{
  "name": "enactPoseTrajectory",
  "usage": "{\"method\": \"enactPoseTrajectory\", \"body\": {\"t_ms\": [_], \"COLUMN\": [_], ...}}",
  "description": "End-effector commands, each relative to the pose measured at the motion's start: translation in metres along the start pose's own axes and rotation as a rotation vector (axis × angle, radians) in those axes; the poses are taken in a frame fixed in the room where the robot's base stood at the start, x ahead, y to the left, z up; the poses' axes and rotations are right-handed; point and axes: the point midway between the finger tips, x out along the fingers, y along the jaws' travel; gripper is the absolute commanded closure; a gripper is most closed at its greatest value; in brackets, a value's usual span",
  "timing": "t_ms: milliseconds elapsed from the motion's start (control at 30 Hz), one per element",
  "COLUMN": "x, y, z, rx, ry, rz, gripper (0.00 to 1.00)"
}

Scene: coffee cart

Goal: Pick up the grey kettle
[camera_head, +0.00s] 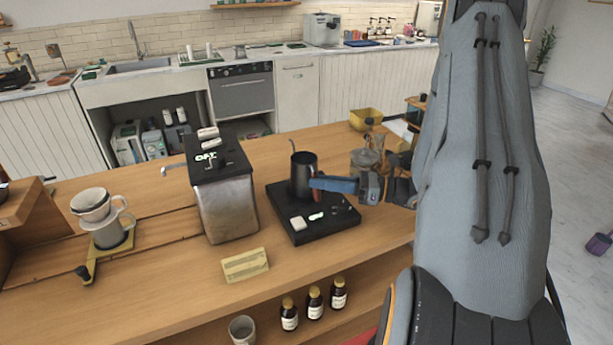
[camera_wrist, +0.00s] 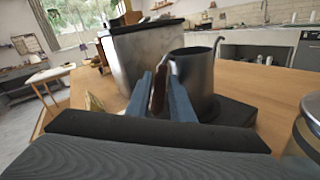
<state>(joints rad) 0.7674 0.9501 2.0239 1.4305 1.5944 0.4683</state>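The grey kettle (camera_head: 303,178) is dark, with a thin curved spout and a brown handle. It stands upright on a black flat base on the counter. My gripper (camera_head: 316,185) reaches in from the right at the kettle's handle side. In the wrist view, the kettle (camera_wrist: 198,82) is straight ahead. My gripper's two blue fingers (camera_wrist: 162,95) lie on either side of the brown handle, with little or no gap, and look shut on it. Their exact contact is partly hidden.
A metal box with a black top (camera_head: 227,195) stands left of the kettle. A glass jar (camera_head: 365,163) and a yellow bowl (camera_head: 365,119) are to the right and behind. A small yellow sign (camera_head: 245,265) lies in front. A dripper on a jug (camera_head: 105,218) stands far left.

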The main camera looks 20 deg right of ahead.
Motion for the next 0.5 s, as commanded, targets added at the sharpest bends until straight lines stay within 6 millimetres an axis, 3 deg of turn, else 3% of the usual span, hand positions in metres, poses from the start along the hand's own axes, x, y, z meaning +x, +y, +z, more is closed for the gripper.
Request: {"method": "enactPoseTrajectory", "body": {"t_ms": [167,300,500], "x": [0.0003,0.0001,-0.0001], "y": [-0.0003,-0.0002,-0.0001], "z": [-0.0004,-0.0004,0.0003], "rx": [0.0,0.0,-0.001], "ry": [0.0,0.0,-0.001], "rz": [0.0,0.0,0.0], "gripper": [0.79,0.99,1.0]}}
